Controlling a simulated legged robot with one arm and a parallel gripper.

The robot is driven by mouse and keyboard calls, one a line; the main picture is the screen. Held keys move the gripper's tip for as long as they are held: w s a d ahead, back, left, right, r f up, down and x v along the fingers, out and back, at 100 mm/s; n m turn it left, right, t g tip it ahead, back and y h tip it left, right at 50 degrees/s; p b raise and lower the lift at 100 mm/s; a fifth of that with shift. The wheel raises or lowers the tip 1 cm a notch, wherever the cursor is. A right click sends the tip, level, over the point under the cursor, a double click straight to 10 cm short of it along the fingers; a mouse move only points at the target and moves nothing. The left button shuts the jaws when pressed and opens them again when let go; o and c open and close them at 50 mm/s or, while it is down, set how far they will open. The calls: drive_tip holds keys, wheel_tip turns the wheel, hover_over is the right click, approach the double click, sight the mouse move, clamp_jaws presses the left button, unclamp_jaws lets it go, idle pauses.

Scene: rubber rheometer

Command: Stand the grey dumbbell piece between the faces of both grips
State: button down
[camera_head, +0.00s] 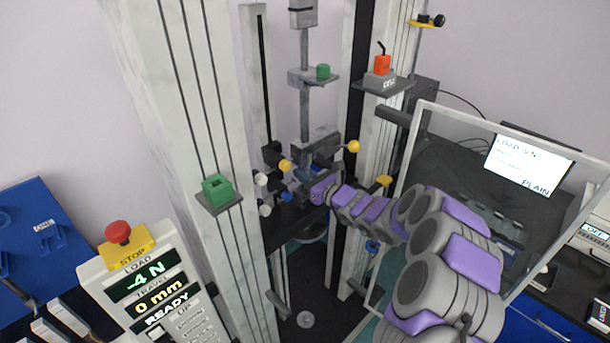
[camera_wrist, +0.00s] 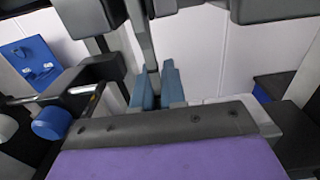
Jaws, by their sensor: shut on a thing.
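My gripper (camera_wrist: 158,88) has blue fingertips, close together in the wrist view. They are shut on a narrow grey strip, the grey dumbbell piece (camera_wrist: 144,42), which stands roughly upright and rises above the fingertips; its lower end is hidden. In the head view my gripper (camera_head: 304,174) reaches in from the right, at the grips between the columns. The upper grip (camera_head: 318,143) is a grey block with yellow knobs beside it. The lower grip is mostly hidden by my gripper. Whether the piece touches any grip face cannot be told.
Pale columns stand left (camera_head: 190,120) and right of the grips. A green block (camera_head: 217,190) sits on the left column's bracket. A clear-framed guard (camera_head: 415,130) stands close to my arm. Blue (camera_head: 285,197) and white knobs crowd the grips. The control panel (camera_head: 150,290) reads -4 N and 0 mm.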

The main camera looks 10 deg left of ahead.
drive_tip(key=shift+a+f, duration=0.1)
drive_tip(key=shift+a, duration=0.35)
drive_tip(key=shift+d+f+b, duration=0.1)
drive_tip(key=shift+f+b, duration=0.1)
drive_tip(key=shift+b, duration=0.1)
drive_tip(key=c, duration=1.1)
unclamp_jaws()
drive_tip(key=b+v, duration=0.1)
drive_tip(key=v, duration=1.6)
drive_tip(key=shift+b, duration=0.35)
drive_tip(key=shift+s+d+f, duration=0.1)
drive_tip(key=shift+d+f, duration=0.05)
